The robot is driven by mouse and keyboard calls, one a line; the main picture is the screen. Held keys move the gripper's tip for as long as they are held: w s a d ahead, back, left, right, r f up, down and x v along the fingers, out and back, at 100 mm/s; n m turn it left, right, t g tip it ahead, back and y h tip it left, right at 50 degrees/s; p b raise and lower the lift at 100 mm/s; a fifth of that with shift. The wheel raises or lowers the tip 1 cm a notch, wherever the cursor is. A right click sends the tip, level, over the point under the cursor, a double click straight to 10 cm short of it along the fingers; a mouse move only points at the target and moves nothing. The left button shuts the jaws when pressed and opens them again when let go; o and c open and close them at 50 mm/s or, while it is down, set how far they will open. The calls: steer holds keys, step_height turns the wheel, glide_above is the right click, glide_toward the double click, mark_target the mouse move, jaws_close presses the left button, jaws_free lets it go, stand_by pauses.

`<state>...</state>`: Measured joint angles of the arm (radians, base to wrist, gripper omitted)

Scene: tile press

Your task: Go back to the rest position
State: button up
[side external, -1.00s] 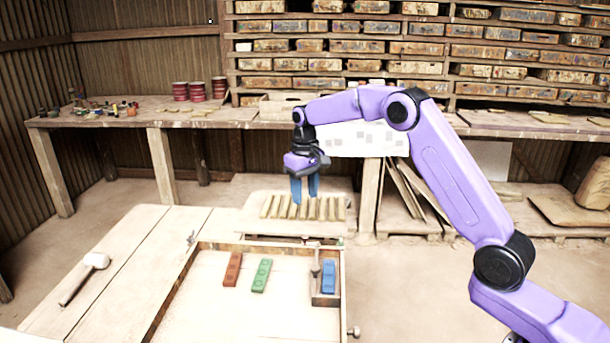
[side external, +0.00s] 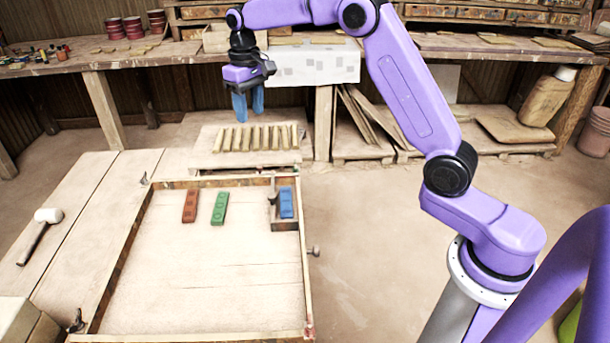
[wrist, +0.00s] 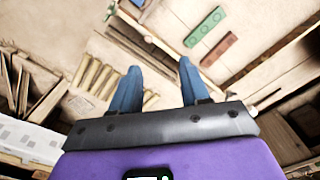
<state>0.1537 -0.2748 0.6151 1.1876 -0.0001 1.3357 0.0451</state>
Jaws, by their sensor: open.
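My gripper (side external: 249,116) hangs in the air, pointing down, just above and behind a row of tan wooden slats (side external: 256,138). Its two blue fingers are apart with nothing between them. The wrist view also shows the gripper (wrist: 158,66) open and empty, with the slats (wrist: 98,78) partly hidden behind a finger. A red tile (side external: 190,205) and a green tile (side external: 219,208) lie side by side in the large wooden frame (side external: 128,245). A blue tile (side external: 287,202) sits in a small box at the frame's right corner.
A mallet (side external: 40,232) lies on the table to the left. A workbench (side external: 130,58) with red pots (side external: 133,25) runs along the back. The front of the frame is clear.

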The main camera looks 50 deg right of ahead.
steer(key=s+a+r+n, duration=0.1)
steer(key=s+a+n, duration=0.25)
steer(key=s, duration=0.65)
steer(key=s+a+n, duration=0.3)
steer(key=s+a, duration=0.2)
steer(key=s, duration=0.6)
steer(key=s+d+f+n, duration=0.2)
steer(key=s+d, duration=0.1)
steer(key=s, duration=0.7)
steer(key=s+d+f+n, duration=0.2)
steer(key=s+d+n, duration=0.1)
steer(key=s, duration=0.8)
steer(key=shift+s+d+f, duration=0.2)
steer(key=shift+d+f, duration=0.15)
